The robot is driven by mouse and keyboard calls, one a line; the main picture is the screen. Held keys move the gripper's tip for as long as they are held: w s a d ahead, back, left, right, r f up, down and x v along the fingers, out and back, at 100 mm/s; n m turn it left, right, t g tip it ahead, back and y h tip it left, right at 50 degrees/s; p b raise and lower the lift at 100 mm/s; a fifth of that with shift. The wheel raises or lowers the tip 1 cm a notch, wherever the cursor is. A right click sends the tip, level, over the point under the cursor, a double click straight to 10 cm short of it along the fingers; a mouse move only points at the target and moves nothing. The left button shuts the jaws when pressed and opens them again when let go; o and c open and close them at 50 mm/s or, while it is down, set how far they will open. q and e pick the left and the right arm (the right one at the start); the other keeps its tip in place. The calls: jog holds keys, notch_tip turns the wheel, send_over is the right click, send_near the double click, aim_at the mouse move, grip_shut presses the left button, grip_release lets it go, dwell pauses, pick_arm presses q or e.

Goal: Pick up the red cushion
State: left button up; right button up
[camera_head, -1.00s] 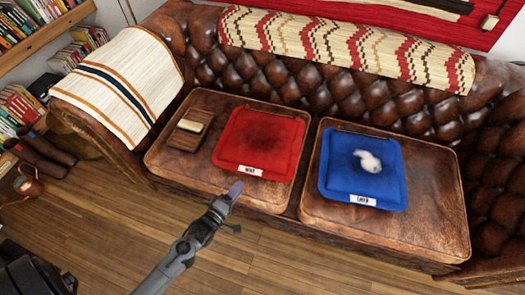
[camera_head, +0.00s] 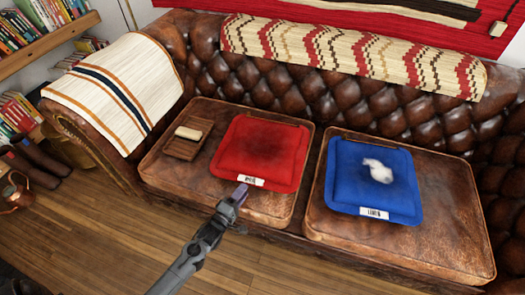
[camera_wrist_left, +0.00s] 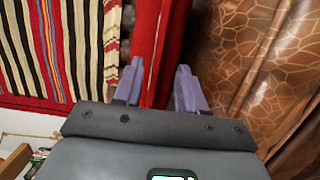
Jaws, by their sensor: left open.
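The red cushion (camera_head: 262,150) lies flat on the left leather seat, with a small white label (camera_head: 251,180) on its front edge. My left gripper (camera_head: 242,190) is at that front edge, close to the label. In the left wrist view its two purple fingers (camera_wrist_left: 160,68) are open and apart. The red cushion (camera_wrist_left: 172,25) shows between and beyond them there, seen nearly edge-on. I cannot tell whether the fingers touch it. My right gripper is not in view.
A blue cushion (camera_head: 345,192) with a white tuft (camera_head: 377,171) lies on the right seat (camera_head: 440,225). A brown wooden block (camera_head: 186,142) with a pale piece on top sits left of the red cushion. Striped throws cover the arm (camera_head: 110,80) and back (camera_head: 350,50).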

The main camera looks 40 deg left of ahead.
aim_at(248, 184)
pick_arm(q)
jog(key=w+b, duration=0.2)
jog(key=w, duration=0.2)
jog(key=shift+w+a+b, duration=0.1)
jog(key=shift+a+b, duration=0.1)
jog(key=shift+b, duration=0.1)
jog(key=shift+w+r, duration=0.2)
jog(key=shift+w, duration=0.1)
jog(key=shift+s, duration=0.15)
grip_shut()
jog(key=shift+r, duration=0.1)
